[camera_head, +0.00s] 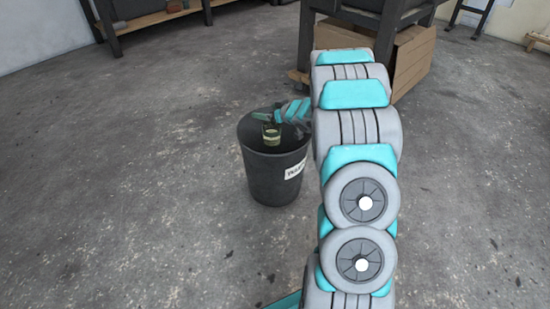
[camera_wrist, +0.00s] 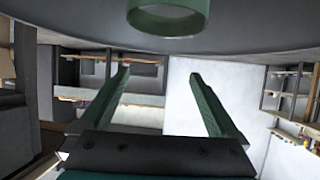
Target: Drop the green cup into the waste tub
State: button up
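The waste tub (camera_head: 270,180) is a dark round bin with a white label, standing on the floor in the head view. The green cup (camera_head: 271,138) shows at the tub's mouth, just below my gripper (camera_head: 262,117). In the wrist view, the cup (camera_wrist: 168,18) is at the top edge, partly cut off, in front of a dark curved surface that looks like the tub. My gripper (camera_wrist: 160,85) has its two green fingers spread wide with nothing between them. The cup is apart from the fingers. Whether it touches the tub's inside cannot be told.
A dark-legged bench (camera_head: 307,35) with a cardboard box (camera_head: 412,62) stands behind my arm. A wooden low shelf (camera_head: 150,20) is at the back left. The concrete floor left of the tub is clear.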

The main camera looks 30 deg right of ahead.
jog(key=shift+s, duration=0.1)
jog(key=p+v, duration=0.1)
jog(key=v, duration=0.6)
jog(key=shift+s, duration=0.3)
jog(key=shift+r, duration=0.1)
